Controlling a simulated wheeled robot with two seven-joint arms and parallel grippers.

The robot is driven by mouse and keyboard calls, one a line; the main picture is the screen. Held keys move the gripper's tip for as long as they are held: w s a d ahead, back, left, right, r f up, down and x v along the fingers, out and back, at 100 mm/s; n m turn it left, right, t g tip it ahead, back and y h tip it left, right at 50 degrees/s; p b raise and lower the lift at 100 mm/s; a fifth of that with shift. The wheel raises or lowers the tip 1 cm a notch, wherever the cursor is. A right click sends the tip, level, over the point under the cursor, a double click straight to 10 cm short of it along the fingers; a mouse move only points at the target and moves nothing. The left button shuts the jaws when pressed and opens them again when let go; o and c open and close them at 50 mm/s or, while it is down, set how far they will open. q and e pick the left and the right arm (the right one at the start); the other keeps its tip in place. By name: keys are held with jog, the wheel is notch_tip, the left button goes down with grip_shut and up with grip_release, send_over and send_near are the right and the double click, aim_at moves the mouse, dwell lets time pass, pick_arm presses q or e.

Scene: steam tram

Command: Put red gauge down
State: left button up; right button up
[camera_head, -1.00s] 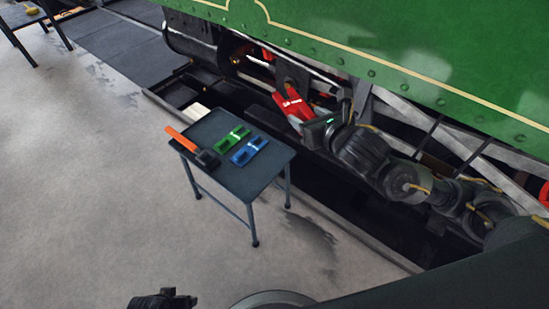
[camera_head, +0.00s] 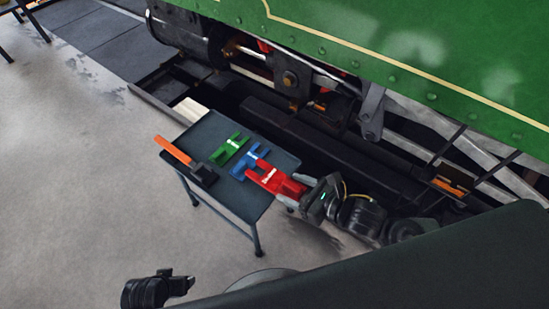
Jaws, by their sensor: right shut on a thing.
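The red gauge (camera_head: 270,178) is a flat red piece with a small white label, at the right edge of the small dark table (camera_head: 222,200). My right gripper (camera_head: 298,186) comes in from the right and is shut on the gauge's near end. The gauge is over or on the tabletop; I cannot tell whether it touches. A green gauge (camera_head: 229,148) and a blue gauge (camera_head: 250,160) lie on the table to its left.
A hammer with an orange handle (camera_head: 174,151) lies along the table's left side. The green tram (camera_head: 400,45) with its dark rods and running gear stands behind the table. The front part of the tabletop is bare. Open concrete floor (camera_head: 90,180) lies to the left.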

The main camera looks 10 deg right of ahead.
jog(key=shift+w, duration=0.1)
jog(key=shift+w+d+f+b, duration=0.45)
jog(key=shift+w+d+f, duration=0.25)
jog(key=shift+w+f, duration=1.2)
jog(key=shift+w+d+f+b, duration=0.4)
jog(key=shift+w+d+f, duration=0.65)
jog(key=shift+w, duration=1.4)
jog(key=shift+w+d+f+b, duration=0.45)
jog(key=shift+w+f, duration=1.4)
jog(key=shift+w, duration=0.3)
notch_tip(320, 180, down, 2)
jog(key=shift+f+b, duration=0.25)
jog(key=shift+b, duration=0.05)
jog(key=shift+f, duration=0.35)
pick_arm(q)
jog(key=v, duration=0.7)
jog(key=shift+r+t, duration=0.2)
jog(key=shift+t, duration=0.1)
jog(key=shift+w, duration=0.4)
pick_arm(e)
jog(key=shift+f, duration=0.25)
